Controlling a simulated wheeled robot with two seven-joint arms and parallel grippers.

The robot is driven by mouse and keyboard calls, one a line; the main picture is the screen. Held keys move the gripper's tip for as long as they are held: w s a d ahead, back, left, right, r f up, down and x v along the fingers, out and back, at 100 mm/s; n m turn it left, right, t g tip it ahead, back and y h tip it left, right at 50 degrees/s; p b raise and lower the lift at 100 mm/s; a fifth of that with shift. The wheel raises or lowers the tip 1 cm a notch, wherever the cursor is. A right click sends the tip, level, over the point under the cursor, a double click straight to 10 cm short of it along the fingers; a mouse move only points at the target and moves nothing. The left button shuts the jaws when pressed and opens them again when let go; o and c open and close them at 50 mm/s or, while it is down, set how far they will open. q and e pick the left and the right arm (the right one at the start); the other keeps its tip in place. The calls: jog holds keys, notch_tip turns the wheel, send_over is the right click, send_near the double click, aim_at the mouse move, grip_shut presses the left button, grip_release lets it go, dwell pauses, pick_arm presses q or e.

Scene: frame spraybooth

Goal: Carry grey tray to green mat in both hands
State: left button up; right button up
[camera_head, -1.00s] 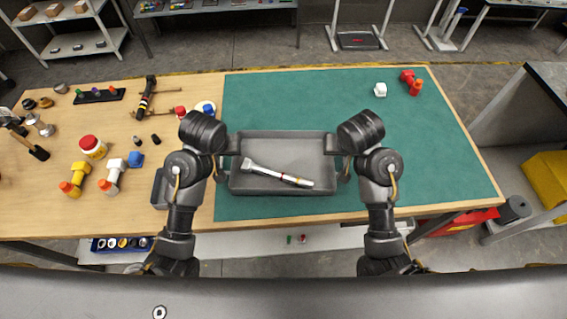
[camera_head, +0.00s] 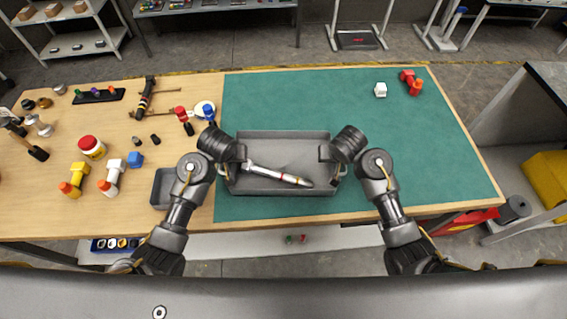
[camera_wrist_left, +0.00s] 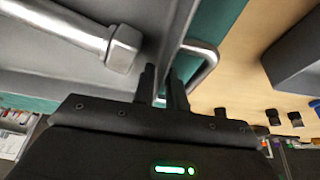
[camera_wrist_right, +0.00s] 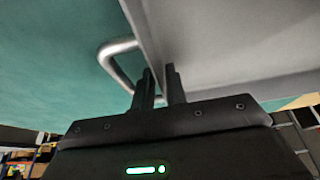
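The grey tray (camera_head: 288,190) is over the left part of the green mat (camera_head: 400,140), level, with a long silver tool lying in it. I cannot tell a small lift from rest. My left gripper (camera_head: 242,164) is at the tray's left end. In the left wrist view its fingers (camera_wrist_left: 162,82) stand close together astride the end wall, beside the metal handle (camera_wrist_left: 208,62). My right gripper (camera_head: 327,163) is at the right end. In the right wrist view its fingers (camera_wrist_right: 161,82) likewise close on the wall beside the handle (camera_wrist_right: 112,60). The fingertips' contact is partly hidden.
A small dark bin (camera_head: 162,188) stands close left of the tray. A white block (camera_head: 380,90) and red pieces (camera_head: 408,76) lie at the mat's back right. Bottles, bolts and tools crowd the bare wood at left. The mat's middle and right are clear.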

pick_arm(q)
jog(key=shift+c, duration=0.3)
pick_arm(e)
jog(key=shift+c, duration=0.3)
pick_arm(q)
grip_shut()
pick_arm(e)
grip_shut()
pick_arm(q)
jog(key=shift+w+r, duration=0.15)
pick_arm(e)
jog(key=shift+w+r, duration=0.1)
jog(key=shift+w, duration=0.05)
dwell(0.6)
